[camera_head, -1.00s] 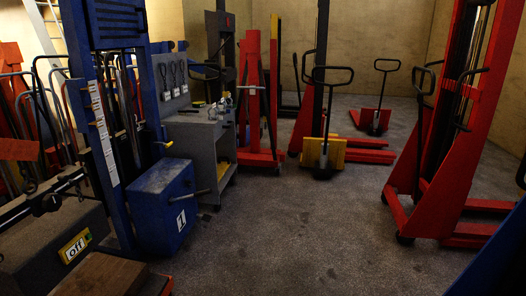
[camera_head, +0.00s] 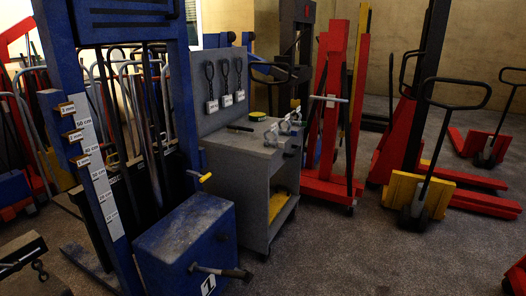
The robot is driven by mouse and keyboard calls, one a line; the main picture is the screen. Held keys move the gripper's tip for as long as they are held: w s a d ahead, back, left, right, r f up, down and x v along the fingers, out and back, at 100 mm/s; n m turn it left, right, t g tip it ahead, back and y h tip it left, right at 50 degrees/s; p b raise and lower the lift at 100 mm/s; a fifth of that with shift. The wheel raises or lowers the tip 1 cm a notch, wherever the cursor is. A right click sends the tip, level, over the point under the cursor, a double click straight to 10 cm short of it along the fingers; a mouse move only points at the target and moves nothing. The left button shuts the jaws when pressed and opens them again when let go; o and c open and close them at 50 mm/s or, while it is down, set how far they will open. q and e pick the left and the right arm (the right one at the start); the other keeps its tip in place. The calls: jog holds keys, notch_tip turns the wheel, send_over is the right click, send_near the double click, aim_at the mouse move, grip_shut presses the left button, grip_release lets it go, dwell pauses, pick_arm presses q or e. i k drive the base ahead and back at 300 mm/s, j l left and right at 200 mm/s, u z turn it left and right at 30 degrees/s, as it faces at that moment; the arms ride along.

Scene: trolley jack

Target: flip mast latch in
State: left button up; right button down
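The blue mast (camera_head: 62,120) stands upright at the left, with a white centimetre scale (camera_head: 98,175) on its near post. A small lever with a yellow end (camera_head: 205,177) sticks out to the right from the mast's right post, above the blue box (camera_head: 185,245). It may be the mast latch, but I cannot tell for sure. A bar handle with a dark grip (camera_head: 222,272) sticks out from the box's front. Neither of my grippers is in view.
A grey tool cart (camera_head: 245,170) stands right behind the blue box. Red lifts (camera_head: 335,120) and a yellow-fronted pallet truck (camera_head: 415,195) stand farther right. A dark beam with a hook (camera_head: 20,255) shows at lower left. The floor (camera_head: 350,260) at lower right is clear.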

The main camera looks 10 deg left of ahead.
aim_at(194, 173)
jog(key=i, duration=1.2)
jog(key=i+u, duration=0.55)
jog(key=u, duration=0.2)
jog(key=i+l+u, duration=0.1)
jog(key=i+u, duration=0.25)
jog(key=i+j+u, duration=0.1)
jog(key=i+u, duration=0.55)
